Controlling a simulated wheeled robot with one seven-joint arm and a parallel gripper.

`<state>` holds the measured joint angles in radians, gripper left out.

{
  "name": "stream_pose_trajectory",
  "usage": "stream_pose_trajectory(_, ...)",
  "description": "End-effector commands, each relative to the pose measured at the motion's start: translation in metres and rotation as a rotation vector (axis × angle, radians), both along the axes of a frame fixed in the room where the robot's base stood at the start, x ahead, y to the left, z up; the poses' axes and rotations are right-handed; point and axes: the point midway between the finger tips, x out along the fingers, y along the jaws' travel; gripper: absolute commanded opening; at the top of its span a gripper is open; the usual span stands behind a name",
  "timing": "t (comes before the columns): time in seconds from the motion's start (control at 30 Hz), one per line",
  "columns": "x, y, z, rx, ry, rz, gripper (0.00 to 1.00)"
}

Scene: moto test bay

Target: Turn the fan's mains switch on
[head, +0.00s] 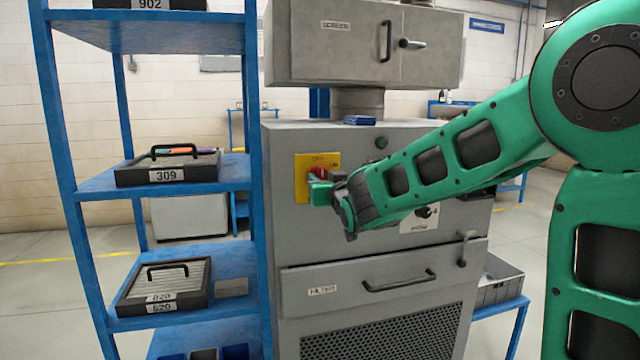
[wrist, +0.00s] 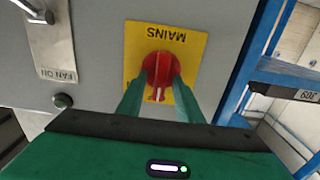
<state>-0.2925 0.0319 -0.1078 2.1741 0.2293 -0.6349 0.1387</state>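The mains switch is a red rotary knob (wrist: 157,70) on a yellow plate (wrist: 188,48) lettered MAINS, upside down in the wrist view. A pale line on the knob points to the plate edge opposite that word. In the head view the yellow plate (head: 303,178) is on the grey cabinet front, with small lettering above and right of the partly hidden knob (head: 318,171). My gripper (wrist: 158,82) has its two green fingers apart, one on each side of the knob. I cannot tell whether they touch it. In the head view my gripper (head: 322,188) is at the plate.
A FAN ON label (wrist: 57,74), a metal lever (wrist: 38,12) and a green button (wrist: 63,101) are beside the plate in the wrist view. A blue shelf rack (head: 255,200) stands close left of the cabinet. A drawer handle (head: 400,284) sticks out below.

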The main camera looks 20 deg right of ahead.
Motion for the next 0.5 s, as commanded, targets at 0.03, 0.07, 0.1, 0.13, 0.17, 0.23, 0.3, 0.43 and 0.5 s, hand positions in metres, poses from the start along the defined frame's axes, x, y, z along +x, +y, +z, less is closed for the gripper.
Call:
stream_pose_trajectory(0.03, -0.0001, -0.0001, 0.0, 0.0, 0.0, 0.0, 0.33)
stream_pose_trajectory(0.07, -0.0002, 0.0, 0.0, 0.0, 0.0, 0.0, 0.28)
stream_pose_trajectory(0.1, -0.0002, 0.0, 0.0, 0.0, 0.0, 0.0, 0.18)
stream_pose_trajectory(0.13, -0.0002, 0.0, 0.0, 0.0, 0.0, 0.0, 0.11)
stream_pose_trajectory(0.17, -0.0002, 0.0, 0.0, 0.0, 0.0, 0.0, 0.04)
stream_pose_trajectory(0.23, -0.0003, -0.0001, 0.0, 0.0, 0.0, 0.0, 0.0)
stream_pose_trajectory(0.3, -0.0003, 0.0052, -0.0001, -0.001, 0.0, 0.001, 0.0)
stream_pose_trajectory(0.43, -0.0004, 0.0016, 0.0, 0.007, 0.0, 0.001, 0.0)
stream_pose_trajectory(0.5, -0.0004, 0.001, 0.0, 0.019, 0.0, 0.001, 0.0)
